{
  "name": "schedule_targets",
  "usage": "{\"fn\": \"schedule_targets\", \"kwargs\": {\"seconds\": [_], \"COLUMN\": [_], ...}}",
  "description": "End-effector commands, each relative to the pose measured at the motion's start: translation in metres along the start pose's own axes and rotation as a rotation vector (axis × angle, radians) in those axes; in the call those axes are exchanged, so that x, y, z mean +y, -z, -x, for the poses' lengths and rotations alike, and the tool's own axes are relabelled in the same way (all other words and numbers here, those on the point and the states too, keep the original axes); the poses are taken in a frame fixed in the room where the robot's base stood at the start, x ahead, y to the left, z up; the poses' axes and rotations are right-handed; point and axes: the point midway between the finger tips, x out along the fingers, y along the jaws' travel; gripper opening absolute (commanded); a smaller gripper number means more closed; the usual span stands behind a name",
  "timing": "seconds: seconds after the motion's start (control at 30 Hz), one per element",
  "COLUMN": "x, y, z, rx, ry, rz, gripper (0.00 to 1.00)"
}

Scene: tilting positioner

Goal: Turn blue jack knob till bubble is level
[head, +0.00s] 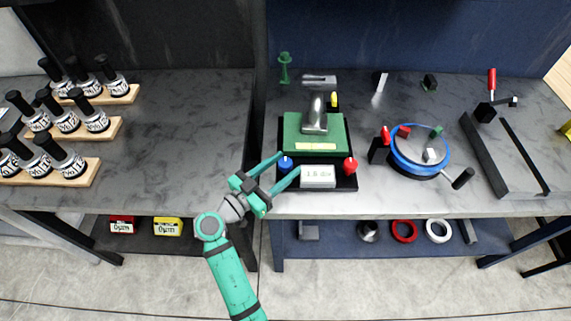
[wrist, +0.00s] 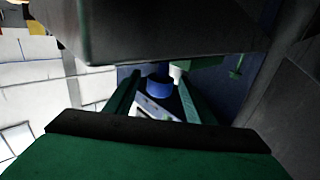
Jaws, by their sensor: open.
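The tilting positioner has a green top plate (head: 338,133) on a black base (head: 347,182). A blue jack knob (head: 285,163) sits at its front left corner. A pale yellow level strip (head: 316,146) lies on the plate's front; its bubble is too small to make out. My gripper (head: 290,161) is open, its teal fingers reaching to either side of the blue knob. In the wrist view the blue knob (wrist: 158,84) shows between the two fingers, with a gap on both sides; I cannot tell how deep it sits between them.
A white display (head: 318,176) reading about 1.5 div stands right of the blue knob. A red knob (head: 350,165) is at the front right corner and a yellow knob (head: 334,99) behind. A blue-rimmed round fixture (head: 394,158) stands to the right. The left bench's right half is clear.

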Motion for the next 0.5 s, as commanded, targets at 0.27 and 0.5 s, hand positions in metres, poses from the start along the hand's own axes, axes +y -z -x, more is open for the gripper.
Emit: {"fn": "schedule_targets", "kwargs": {"seconds": [0.27,0.5], "x": [-0.0001,-0.0001], "y": [0.0001,0.0001], "z": [-0.012,-0.0118], "rx": [0.0,0.0], "ry": [0.001,0.001], "rz": [0.0,0.0], "gripper": [0.49,0.37]}}
